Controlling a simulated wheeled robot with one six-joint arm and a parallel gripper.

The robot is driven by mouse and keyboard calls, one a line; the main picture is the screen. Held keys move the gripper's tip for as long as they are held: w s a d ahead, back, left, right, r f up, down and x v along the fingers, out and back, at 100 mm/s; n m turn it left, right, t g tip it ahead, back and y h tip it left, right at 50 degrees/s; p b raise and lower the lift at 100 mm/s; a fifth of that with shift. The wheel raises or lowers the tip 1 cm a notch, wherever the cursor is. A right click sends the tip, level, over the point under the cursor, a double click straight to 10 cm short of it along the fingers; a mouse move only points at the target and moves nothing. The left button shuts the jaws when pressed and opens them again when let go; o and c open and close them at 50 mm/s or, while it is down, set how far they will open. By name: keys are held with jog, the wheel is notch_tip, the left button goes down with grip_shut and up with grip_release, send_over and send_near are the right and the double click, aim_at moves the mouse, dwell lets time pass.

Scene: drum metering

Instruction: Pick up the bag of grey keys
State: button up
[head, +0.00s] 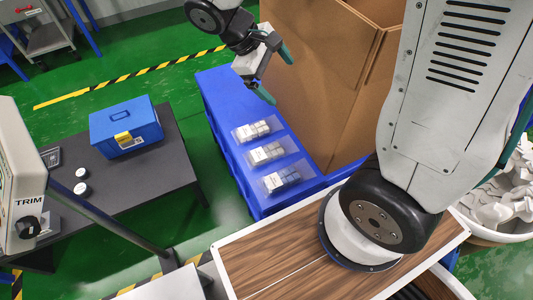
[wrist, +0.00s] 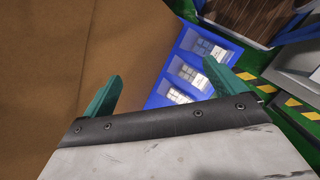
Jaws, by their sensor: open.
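Three clear bags of small key-like blocks lie in a row on a blue surface. The bag nearest the wooden top (head: 282,179) looks greyest; it also shows in the wrist view (wrist: 209,50). The middle bag (head: 267,153) and far bag (head: 252,130) look paler, more off-white; they show in the wrist view as the middle (wrist: 190,73) and lower (wrist: 179,95) bags. My gripper (head: 276,74) is open and empty, its green fingers spread, above and beyond the far end of the row. In the wrist view one finger partly overlaps the bag area.
A tall open cardboard box (head: 325,80) stands right beside the bags on the blue surface (head: 225,95). A wood-topped, white-edged table (head: 275,265) is at the front. A dark table (head: 150,170) with a blue toolbox (head: 125,127) stands left. A white bin of pale parts (head: 505,200) is right.

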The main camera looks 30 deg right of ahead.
jog(key=w+a+f+n+h, duration=0.3)
jog(key=w+f+n, duration=0.1)
jog(key=f, duration=0.6)
jog(key=n+t+h, duration=0.3)
jog(key=n+t, duration=0.2)
jog(key=n, duration=0.4)
send_near(265, 152)
jog(key=shift+w+d+r, duration=0.2)
jog(key=shift+w+d, duration=0.05)
jog(key=shift+d, duration=0.1)
jog(key=shift+d+f, duration=0.2)
jog(key=shift+f, duration=0.15)
jog(key=x, duration=0.7)
jog(key=shift+f, duration=0.2)
jog(key=c, duration=1.3)
